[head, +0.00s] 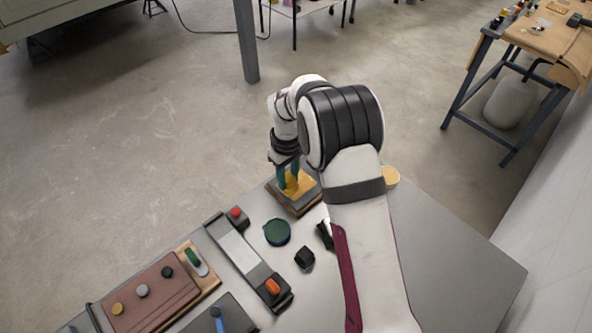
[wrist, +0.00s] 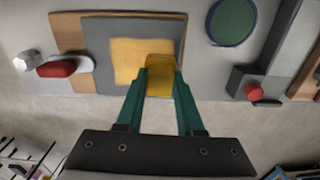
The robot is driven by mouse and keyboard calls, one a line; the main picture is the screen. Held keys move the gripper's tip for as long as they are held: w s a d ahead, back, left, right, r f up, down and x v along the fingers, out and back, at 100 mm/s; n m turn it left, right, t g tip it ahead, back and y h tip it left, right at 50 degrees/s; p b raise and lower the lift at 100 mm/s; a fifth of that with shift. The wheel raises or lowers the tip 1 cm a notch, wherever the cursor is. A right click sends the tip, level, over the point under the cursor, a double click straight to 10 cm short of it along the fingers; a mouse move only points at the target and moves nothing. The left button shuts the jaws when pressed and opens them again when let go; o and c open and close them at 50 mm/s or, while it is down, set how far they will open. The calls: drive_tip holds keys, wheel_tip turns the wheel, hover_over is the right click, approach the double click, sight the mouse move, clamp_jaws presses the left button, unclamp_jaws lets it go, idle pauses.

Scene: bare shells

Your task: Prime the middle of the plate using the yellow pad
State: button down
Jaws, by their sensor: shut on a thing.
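The grey plate (head: 309,198) lies on a wooden board at the far end of the bench, partly hidden by my arm in the head view. In the wrist view the plate (wrist: 97,42) shows a lighter yellow square over its middle. My gripper (head: 288,186) points down over the plate, its green fingers shut on the yellow pad (wrist: 161,64). The pad overlaps the right part of the yellow square in the wrist view. I cannot tell whether the pad touches the plate.
A green disc (head: 277,232), a dark block (head: 304,258) and a long fixture (head: 240,252) with red and orange knobs stand nearby. A brown panel with knobs (head: 140,300) is at front left. The bench's right side looks clear.

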drive_tip(key=shift+s+a, duration=0.55)
drive_tip(key=shift+s, duration=0.05)
wheel_tip(320, 180, up, 8)
idle(0.7)
